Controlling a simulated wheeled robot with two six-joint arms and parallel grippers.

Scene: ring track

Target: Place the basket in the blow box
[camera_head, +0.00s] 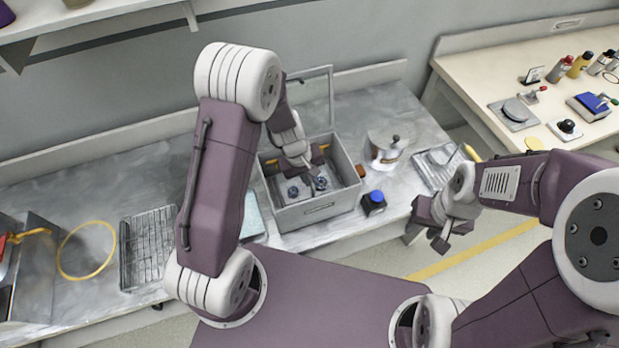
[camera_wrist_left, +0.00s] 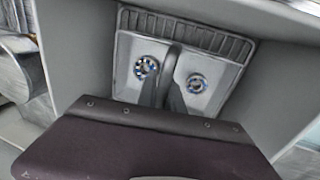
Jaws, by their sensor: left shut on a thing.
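The blow box (camera_head: 319,212) is a grey open-topped box on the bench with its clear lid (camera_head: 312,98) raised at the back. The basket (camera_wrist_left: 190,37) is a grey tray with a slatted edge, inside the box walls. It carries two round parts with blue rims; they also show in the head view. My left gripper (camera_head: 309,170) reaches down into the box from above and is shut on the basket's upright middle piece, between the two parts. Whether the basket touches the box floor is hard to tell. My right gripper (camera_head: 448,236) is open and empty, off the bench's front right.
A wire rack (camera_head: 147,248) and a yellow ring (camera_head: 87,250) lie left on the bench. A metal pot (camera_head: 386,147), a blue-capped jar (camera_head: 374,202) and a slatted metal tray (camera_head: 437,165) stand right of the box. A side table (camera_head: 480,75) holds bottles and tools.

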